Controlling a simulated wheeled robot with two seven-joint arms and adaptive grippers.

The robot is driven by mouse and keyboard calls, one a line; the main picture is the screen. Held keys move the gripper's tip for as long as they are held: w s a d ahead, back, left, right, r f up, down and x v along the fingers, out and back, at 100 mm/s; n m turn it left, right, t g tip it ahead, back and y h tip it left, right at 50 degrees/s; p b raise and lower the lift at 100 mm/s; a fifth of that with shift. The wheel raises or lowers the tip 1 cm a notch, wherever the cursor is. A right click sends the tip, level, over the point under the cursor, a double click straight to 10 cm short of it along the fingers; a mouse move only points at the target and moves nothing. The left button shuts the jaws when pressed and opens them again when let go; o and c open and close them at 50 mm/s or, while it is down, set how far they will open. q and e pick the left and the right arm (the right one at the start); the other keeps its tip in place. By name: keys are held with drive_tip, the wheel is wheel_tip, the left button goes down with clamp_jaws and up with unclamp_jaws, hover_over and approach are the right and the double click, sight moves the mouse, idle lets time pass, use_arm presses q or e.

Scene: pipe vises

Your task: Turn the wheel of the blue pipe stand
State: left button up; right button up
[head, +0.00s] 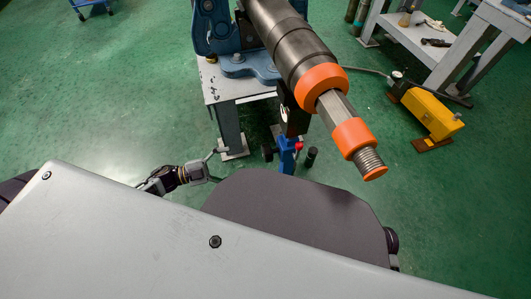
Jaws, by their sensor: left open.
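The blue pipe stand (286,160) stands on the floor below a large dark pipe (295,50) with orange rings, in the middle of the head view. Its upper part is partly hidden by the pipe and a dark bracket. Small red and black parts show beside it; I cannot tell clearly which is the wheel. My left gripper (220,165) is open, with its fingers spread toward the stand. It is left of the stand and apart from it, and nothing shows between its fingers. My right gripper is not in view.
A blue vise (221,35) sits on a white bench (221,88) behind the stand and holds the pipe, whose threaded end juts toward me. A yellow machine (432,114) stands on the right. Another white bench (415,40) is behind it. Green floor is clear to the left.

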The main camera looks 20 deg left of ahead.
sight(263, 154)
use_arm(q)
drive_tip(key=shift+w+a+f+n, duration=0.1)
drive_tip(key=shift+w+n, duration=0.05)
drive_tip(key=shift+n, duration=1.75)
drive_tip(key=shift+w+a+f+n, duration=0.1)
drive_tip(key=shift+n, duration=1.8)
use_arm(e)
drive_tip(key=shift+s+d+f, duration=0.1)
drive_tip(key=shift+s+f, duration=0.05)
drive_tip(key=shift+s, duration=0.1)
use_arm(q)
drive_tip(key=shift+w+d, duration=0.1)
drive_tip(key=shift+d, duration=0.05)
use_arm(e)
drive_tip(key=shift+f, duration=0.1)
use_arm(q)
drive_tip(key=b+x, duration=0.3)
drive_tip(key=x, duration=0.8)
drive_tip(key=shift+w+b, duration=0.2)
drive_tip(key=shift+b, duration=0.1)
drive_tip(key=shift+b+x, duration=0.35)
drive_tip(key=shift+x, duration=0.8)
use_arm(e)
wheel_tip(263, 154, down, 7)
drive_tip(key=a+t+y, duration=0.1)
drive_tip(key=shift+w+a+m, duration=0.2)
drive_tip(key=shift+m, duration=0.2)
use_arm(q)
drive_tip(key=shift+f, duration=0.1)
